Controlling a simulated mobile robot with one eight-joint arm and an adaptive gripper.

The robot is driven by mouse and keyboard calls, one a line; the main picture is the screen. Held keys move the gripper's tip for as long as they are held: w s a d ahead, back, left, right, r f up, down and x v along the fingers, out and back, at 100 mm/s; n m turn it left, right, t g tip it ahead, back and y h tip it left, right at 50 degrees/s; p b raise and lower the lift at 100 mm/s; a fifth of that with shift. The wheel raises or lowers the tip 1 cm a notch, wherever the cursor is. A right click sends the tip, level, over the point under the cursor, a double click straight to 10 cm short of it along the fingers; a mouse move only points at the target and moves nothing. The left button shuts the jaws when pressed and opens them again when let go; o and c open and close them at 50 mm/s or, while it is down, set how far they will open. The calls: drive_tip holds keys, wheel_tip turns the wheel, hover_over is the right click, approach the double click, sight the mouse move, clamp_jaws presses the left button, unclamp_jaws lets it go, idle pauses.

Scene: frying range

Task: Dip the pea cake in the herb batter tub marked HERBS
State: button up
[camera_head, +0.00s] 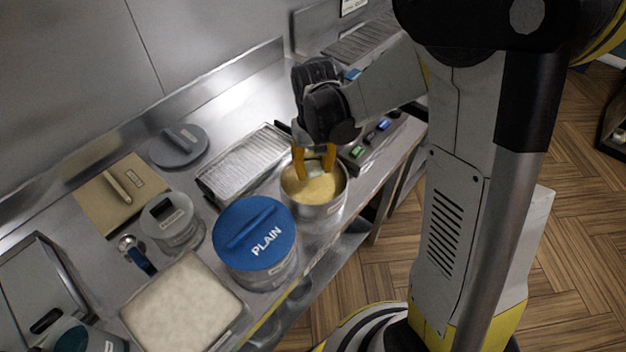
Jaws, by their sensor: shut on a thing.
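My gripper (315,170), with orange fingers, points down over an open round metal tub (322,211) of yellowish batter (312,190). It is shut on a small pale green piece, the pea cake (315,166), which shows between the fingers. The cake is at or just above the batter; I cannot tell whether it touches. I see no HERBS marking on this tub. A tub with a blue lid marked PLAIN (254,233) stands to its left and nearer.
A wire-topped tray (244,164) lies left of the open tub. A grey round lid (178,146), a tan square lid (100,197), a clear lidded jar (172,222) and a pale floury tray (182,310) crowd the counter. Small lit devices (357,152) sit right of the tub.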

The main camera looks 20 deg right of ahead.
drive_tip(key=p, duration=0.1)
approach(314, 193)
wheel_tip(314, 193, down, 8)
drive_tip(key=b, duration=0.9)
drive_tip(key=shift+s+r+b, duration=0.1)
drive_tip(key=shift+r+b, duration=0.05)
drive_tip(key=shift+b, duration=0.15)
drive_tip(key=shift+a, duration=0.3)
drive_tip(key=shift+d+b, duration=0.3)
drive_tip(key=shift+d, duration=0.3)
drive_tip(key=shift+a, duration=0.6)
drive_tip(key=shift+d, duration=0.25)
